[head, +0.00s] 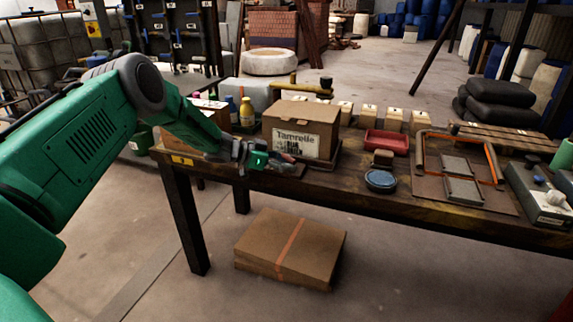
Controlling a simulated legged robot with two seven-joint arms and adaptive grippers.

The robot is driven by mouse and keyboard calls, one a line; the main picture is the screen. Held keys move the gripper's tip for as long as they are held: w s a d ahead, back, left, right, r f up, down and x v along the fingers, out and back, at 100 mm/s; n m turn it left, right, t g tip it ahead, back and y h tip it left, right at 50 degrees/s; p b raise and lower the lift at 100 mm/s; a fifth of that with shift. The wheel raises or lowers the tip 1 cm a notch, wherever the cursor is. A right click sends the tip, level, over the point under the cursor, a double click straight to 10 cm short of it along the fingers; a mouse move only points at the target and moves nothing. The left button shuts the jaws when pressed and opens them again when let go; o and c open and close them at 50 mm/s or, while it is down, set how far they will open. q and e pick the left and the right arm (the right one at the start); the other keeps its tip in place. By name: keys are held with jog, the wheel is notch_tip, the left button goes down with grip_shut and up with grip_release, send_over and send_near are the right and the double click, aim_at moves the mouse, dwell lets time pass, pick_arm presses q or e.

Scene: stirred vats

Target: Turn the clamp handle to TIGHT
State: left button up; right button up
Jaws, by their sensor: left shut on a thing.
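My left arm comes in from the left. Its gripper (246,157) is at the left end of the wooden table, by the front edge, and is shut on the clamp handle, which is mostly hidden by the fingers. A small green and dark metal clamp (261,161) sits right at the fingertips on the table edge. The handle's exact angle and any TIGHT marking are too small to read. My right gripper is not in view.
A cardboard box (302,127) stands just behind the clamp. Yellow (247,112) and other bottles stand behind the gripper. A red tray (387,143), a blue round dish (380,180) and an orange-handled frame (460,160) lie further right. Flat cartons (290,250) lie on the floor below.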

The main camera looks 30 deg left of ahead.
pick_arm(q)
jog(key=shift+d+r, duration=0.25)
jog(key=shift+d, duration=0.25)
jog(key=shift+c, duration=0.5)
jog(key=o, duration=1.6)
jog(key=shift+c, duration=0.2)
jog(key=shift+o, duration=1.2)
jog(key=shift+d+r, duration=0.2)
jog(key=shift+d, duration=0.15)
jog(key=shift+s+a+f, duration=0.1)
jog(key=shift+a+f, duration=0.3)
jog(key=shift+a, duration=0.4)
jog(key=v, duration=0.6)
jog(key=shift+s+a+r, duration=0.1)
jog(key=shift+s+r, duration=0.1)
jog(key=shift+r, duration=0.05)
jog(key=shift+s+a+r, duration=0.1)
jog(key=shift+s+a, duration=0.3)
jog(key=shift+a, duration=0.1)
